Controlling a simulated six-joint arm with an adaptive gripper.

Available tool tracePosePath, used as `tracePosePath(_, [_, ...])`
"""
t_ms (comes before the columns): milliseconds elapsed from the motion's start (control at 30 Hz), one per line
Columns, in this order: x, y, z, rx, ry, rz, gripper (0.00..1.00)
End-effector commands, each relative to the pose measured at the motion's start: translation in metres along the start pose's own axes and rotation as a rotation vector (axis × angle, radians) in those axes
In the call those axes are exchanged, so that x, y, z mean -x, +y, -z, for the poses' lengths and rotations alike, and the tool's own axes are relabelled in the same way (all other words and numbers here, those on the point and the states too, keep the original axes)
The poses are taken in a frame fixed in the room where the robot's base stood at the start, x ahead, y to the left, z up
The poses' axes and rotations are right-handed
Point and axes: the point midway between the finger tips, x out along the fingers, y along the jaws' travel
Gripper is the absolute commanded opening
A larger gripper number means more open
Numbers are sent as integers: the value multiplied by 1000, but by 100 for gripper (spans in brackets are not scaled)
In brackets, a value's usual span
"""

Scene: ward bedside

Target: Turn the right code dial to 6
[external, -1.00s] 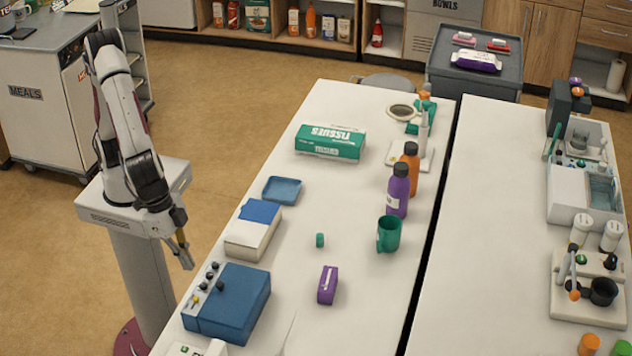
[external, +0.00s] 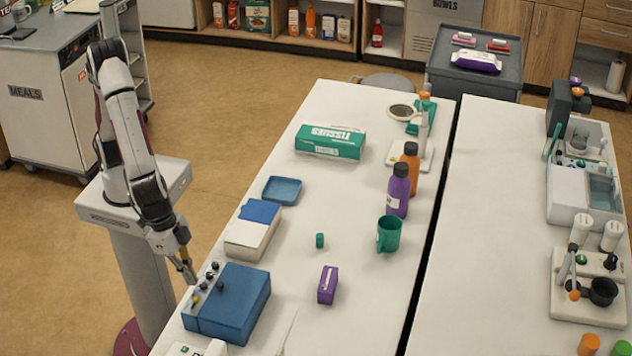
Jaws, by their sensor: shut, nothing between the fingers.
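The blue box (external: 240,300) stands at the near left end of the table. One dark knob (external: 220,286) sits on the box's blue part. The digits on the dials are too small to read, and I cannot tell which is the right code dial. My gripper (external: 192,280) is shut and empty, pointing down just beside the dials. I cannot tell whether it touches one.
A white and blue box (external: 252,240) and a blue tray (external: 282,190) stand behind the blue box. A purple packet (external: 328,285), a small green cylinder (external: 320,240) and a green mug (external: 389,234) stand to the right. Bare tabletop lies between them.

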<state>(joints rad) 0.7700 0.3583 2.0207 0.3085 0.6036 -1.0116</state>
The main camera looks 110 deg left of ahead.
Motion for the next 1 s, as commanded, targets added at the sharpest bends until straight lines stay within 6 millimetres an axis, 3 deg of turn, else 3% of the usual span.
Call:
tracePosePath(300, [-13,0,-4,-1,0,1,0])
tracePosePath(1000, [-14,-1,-2,0,0,0,0])
